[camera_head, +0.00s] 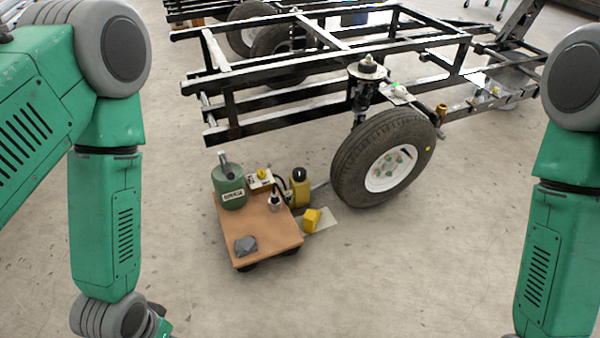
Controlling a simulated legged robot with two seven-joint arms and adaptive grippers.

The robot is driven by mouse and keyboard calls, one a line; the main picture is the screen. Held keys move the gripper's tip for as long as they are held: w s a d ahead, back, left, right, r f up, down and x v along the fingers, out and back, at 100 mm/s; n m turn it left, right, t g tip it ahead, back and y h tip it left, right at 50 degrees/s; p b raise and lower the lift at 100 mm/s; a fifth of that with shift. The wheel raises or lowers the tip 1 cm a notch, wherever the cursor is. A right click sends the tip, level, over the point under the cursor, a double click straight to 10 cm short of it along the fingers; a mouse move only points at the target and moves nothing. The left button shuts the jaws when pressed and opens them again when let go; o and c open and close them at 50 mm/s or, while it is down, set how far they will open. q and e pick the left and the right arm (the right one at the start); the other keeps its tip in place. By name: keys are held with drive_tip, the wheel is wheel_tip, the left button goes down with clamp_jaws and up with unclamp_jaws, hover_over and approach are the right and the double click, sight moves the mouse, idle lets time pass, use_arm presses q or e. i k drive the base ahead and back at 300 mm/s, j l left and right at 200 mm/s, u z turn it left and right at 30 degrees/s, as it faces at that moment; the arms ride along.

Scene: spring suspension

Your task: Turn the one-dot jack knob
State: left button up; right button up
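A small pale box with a yellow knob (262,174) sits at the back of a low wooden-topped cart (262,236). Beside it, at the cart's back right corner, stands a yellow jack-like body with a black round top (299,174). Dot marks are too small to make out, so I cannot tell which knob has one dot. My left arm comes down on the left and my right arm on the right, both well apart from the cart. Both arms run out of the bottom of the view, and neither gripper's fingers show.
A green canister (230,190), a small bottle (274,202) and a grey lump (245,245) are on the cart. A yellow block (312,220) lies right of it. A tyre (350,168) and black trailer frame (290,78) stand behind. The floor in front is clear.

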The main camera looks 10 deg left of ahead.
sight(299, 174)
drive_tip(key=i+l+z, duration=0.1)
drive_tip(key=i+z, duration=0.25)
drive_tip(key=i, duration=0.25)
drive_tip(key=i+z, duration=0.35)
drive_tip(key=i, duration=0.25)
